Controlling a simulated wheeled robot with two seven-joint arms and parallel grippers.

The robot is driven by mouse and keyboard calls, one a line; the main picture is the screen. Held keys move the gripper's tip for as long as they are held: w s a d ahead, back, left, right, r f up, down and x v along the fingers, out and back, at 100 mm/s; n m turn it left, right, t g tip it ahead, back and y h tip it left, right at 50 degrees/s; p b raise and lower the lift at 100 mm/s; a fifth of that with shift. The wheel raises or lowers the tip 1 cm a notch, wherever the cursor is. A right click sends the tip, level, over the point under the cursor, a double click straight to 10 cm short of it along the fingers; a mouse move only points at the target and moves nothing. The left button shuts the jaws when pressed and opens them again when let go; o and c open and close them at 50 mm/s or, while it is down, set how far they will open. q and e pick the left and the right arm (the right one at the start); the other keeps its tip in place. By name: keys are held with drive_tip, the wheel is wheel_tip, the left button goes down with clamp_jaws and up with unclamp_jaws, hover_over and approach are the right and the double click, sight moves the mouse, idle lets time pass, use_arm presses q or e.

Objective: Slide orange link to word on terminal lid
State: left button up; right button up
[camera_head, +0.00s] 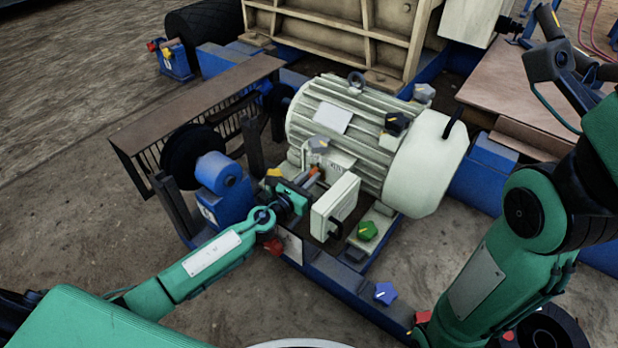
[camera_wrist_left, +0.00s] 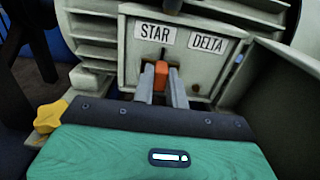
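The orange link (camera_wrist_left: 160,76) is in the left wrist view, in front of the terminal lid's pale plate (camera_wrist_left: 132,62). It stands below and between the words STAR (camera_wrist_left: 156,33) and DELTA (camera_wrist_left: 208,43), closer to STAR. My left gripper (camera_wrist_left: 162,84) has one grey finger on each side of the link, and both appear to touch it. In the head view my left gripper (camera_head: 305,183) reaches the terminal box beside the motor, and the orange link (camera_head: 313,172) shows small at its fingertips. My right arm stands at the right; its gripper does not show clearly.
The ribbed motor (camera_head: 350,140) stands behind the terminal box. An open pale cover (camera_head: 335,207) stands just right of my left gripper. Star knobs in yellow (camera_wrist_left: 48,115), green (camera_head: 367,230) and blue (camera_head: 385,292) are nearby. A blue bearing housing (camera_head: 215,175) is at left.

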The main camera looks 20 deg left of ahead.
use_arm(q)
clamp_jaws()
drive_tip(key=d, duration=0.1)
drive_tip(key=s+d+p, duration=0.1)
drive_tip(key=d, duration=0.2)
drive_tip(key=shift+s+p, duration=0.25)
drive_tip(key=shift+p, duration=0.1)
drive_tip(key=shift+d, duration=0.15)
drive_tip(key=o, duration=0.6)
unclamp_jaws()
drive_tip(key=shift+o, duration=0.2)
